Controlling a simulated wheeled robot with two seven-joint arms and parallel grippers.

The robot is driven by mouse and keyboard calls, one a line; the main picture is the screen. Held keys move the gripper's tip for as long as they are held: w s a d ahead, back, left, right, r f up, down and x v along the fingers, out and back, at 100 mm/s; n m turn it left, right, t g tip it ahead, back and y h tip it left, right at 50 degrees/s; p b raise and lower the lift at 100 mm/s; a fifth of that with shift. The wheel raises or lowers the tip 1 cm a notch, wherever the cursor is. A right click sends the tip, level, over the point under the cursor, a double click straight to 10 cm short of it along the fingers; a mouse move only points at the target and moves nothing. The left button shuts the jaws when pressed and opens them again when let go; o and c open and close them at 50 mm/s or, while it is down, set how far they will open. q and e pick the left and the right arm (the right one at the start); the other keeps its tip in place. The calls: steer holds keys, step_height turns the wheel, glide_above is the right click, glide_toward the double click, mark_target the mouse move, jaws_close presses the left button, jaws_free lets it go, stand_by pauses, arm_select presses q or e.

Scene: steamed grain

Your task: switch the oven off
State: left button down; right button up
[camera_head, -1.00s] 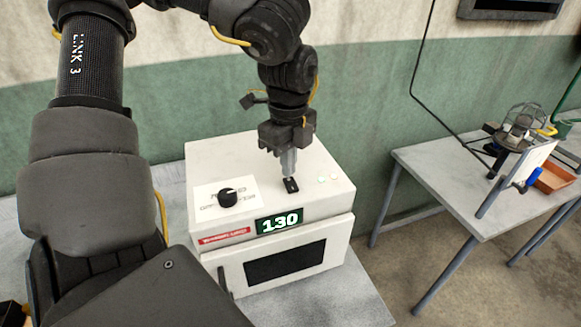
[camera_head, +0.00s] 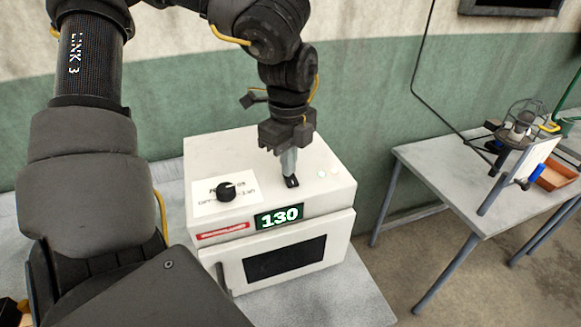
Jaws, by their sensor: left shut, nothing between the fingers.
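A black knob (camera_head: 226,191) sits on a white label at the left of the top. My left gripper (camera_head: 289,172) is shut and empty, pointing down with its fingertips at the switch; I cannot tell whether they touch it. The fingers hide part of the switch. The oven door with a dark window is closed. My right gripper is not in view.
A second grey table (camera_head: 440,170) stands at the right with a caged device (camera_head: 522,118), a white board and an orange tray (camera_head: 556,177). A black cable hangs along the wall behind. Open floor lies between the tables.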

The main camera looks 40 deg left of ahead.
arm_select(q)
steer(key=shift+f, duration=0.15)
steer(key=shift+r+p, duration=1.65)
steer(key=shift+r, duration=1.95)
steer(key=shift+s+f, duration=0.1)
steer(key=shift+s, duration=0.05)
